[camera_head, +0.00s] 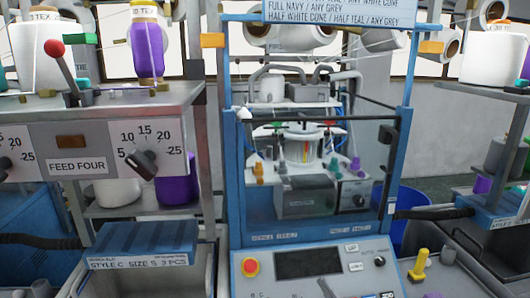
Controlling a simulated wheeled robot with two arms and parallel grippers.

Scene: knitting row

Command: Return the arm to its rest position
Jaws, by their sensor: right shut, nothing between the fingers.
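The rest of the right arm is out of the picture. My left gripper is not in view.
The knitting machine's blue frame (234,180) stands in the middle. At left, a grey panel marked FEED FOUR (95,187) has a red-knobbed lever (62,62). A blue-lidded bin (141,243) stands below. Yellow pegs (420,264) stand at lower right.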

